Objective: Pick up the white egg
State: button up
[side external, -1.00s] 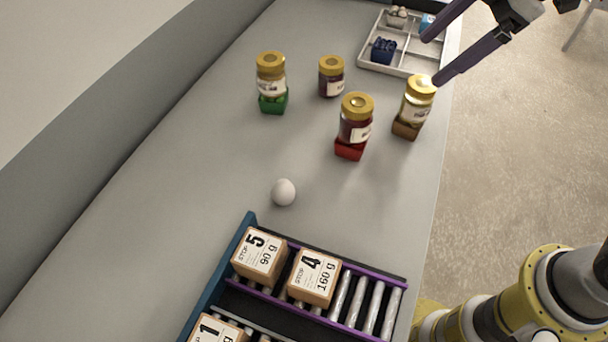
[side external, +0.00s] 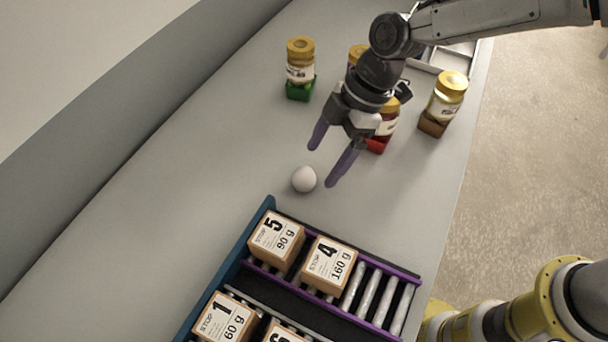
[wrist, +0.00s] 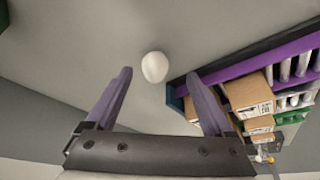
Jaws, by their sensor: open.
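The white egg (side external: 304,179) lies on the grey table, just beyond the corner of the roller rack in the side view. I cannot tell the exact height of the fingertips above the table.
A roller rack (side external: 262,214) with numbered boxes, such as box 5 (side external: 276,237) and box 4 (side external: 329,264), stands close to the egg. Jars stand behind: one on green (side external: 300,70), one on brown (side external: 444,103), others partly hidden by my arm. The table left of the egg is clear.

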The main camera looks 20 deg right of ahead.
aim_at(309, 169)
jog(key=shift+a+f, duration=0.25)
jog(key=shift+f, duration=0.35)
jog(key=a+f, duration=0.1)
jog(key=f, duration=0.1)
jog(key=a+f, duration=0.1)
jog(key=shift+w+a+f, duration=0.15)
jog(key=shift+w+a, duration=0.15)
jog(key=shift+a+f, duration=0.25)
jog(key=shift+f, duration=0.25)
jog(key=shift+c, duration=0.4)
jog(key=c, duration=1)
